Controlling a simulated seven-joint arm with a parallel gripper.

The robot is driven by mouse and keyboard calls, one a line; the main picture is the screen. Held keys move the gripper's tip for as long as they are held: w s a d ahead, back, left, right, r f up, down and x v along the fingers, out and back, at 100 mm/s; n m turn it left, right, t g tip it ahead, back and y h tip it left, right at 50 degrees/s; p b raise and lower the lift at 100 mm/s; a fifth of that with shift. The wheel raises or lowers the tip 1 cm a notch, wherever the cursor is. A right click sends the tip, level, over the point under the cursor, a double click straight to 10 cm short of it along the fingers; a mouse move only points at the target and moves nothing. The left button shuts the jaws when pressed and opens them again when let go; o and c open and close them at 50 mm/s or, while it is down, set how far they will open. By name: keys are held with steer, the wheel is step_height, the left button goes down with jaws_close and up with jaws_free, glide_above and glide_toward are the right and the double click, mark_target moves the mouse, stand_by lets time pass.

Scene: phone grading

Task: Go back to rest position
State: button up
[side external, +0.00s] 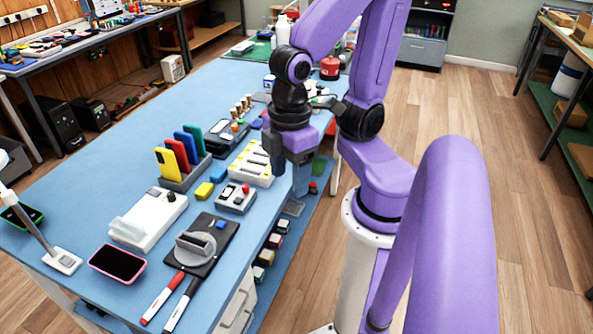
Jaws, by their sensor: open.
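My gripper (287,172) hangs pointing down from my purple arm, beside the right edge of the blue table (105,200). It is open, and nothing shows between its fingers. It is right of a white tray with yellow strips (251,164) and looks close to it; the exact gap cannot be told. A pink-rimmed phone (117,263) lies face up on the near part of the table. A green-rimmed phone (22,216) lies at the left edge. Red, yellow, blue and green phones stand upright in a grey rack (184,177).
A white device (149,220), a black pad (203,259) with a grey round fixture, and two markers (172,299) occupy the near table. A grey box with a red button (236,198) stands near the gripper. Small bins (266,257) line the right side. The left middle of the table is clear.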

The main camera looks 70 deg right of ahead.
steer(key=shift+s+d+n, duration=0.25)
steer(key=shift+s+n, duration=0.25)
steer(key=shift+s, duration=0.15)
